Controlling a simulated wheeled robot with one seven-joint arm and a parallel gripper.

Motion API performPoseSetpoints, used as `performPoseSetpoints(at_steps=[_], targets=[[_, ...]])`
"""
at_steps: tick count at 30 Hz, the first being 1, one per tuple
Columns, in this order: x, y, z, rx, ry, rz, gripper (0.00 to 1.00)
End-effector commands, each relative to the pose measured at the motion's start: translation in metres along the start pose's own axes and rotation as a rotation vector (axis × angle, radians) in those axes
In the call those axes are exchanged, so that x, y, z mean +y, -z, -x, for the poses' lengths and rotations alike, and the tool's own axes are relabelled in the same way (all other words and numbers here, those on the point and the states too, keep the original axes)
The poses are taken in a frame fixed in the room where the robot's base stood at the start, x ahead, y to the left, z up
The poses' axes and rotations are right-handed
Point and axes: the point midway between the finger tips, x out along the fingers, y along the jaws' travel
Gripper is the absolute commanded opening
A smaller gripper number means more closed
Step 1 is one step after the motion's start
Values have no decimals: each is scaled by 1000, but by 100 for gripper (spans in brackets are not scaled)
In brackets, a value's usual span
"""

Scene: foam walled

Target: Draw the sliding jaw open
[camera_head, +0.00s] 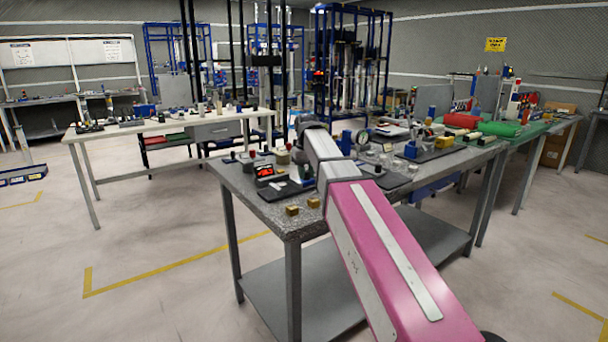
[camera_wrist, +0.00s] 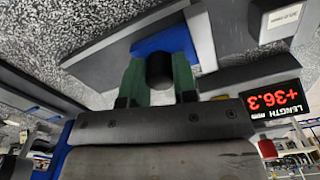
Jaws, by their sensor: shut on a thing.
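In the wrist view my gripper (camera_wrist: 158,84) has its two green fingers closed on either side of a dark round knob (camera_wrist: 160,68). The knob sits against a blue block (camera_wrist: 168,40), which looks like the sliding jaw. A light grey block (camera_wrist: 201,38) stands right beside the blue one; I cannot tell whether they touch. Both are over a dark grey base (camera_wrist: 110,52). In the head view my arm hides much of the fixture.
The fixture is on a speckled grey workbench (camera_head: 243,187). Two small brass-coloured blocks (camera_head: 292,210) lie near its front edge. A dial gauge (camera_head: 362,138) and other small devices stand behind and right of my arm. Another bench (camera_head: 100,131) stands at the left, with open floor between.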

Motion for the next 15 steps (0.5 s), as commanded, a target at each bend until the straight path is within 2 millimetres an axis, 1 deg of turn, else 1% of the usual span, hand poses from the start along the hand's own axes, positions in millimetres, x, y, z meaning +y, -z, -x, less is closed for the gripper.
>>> performPoseSetpoints(at_steps=[1,2,11,15], targets=[[0,0,0,0,0,0,30],[0,0,0,0,0,0,37],[0,0,1,0,0,0,37],[0,0,11,0,0,0,37]])
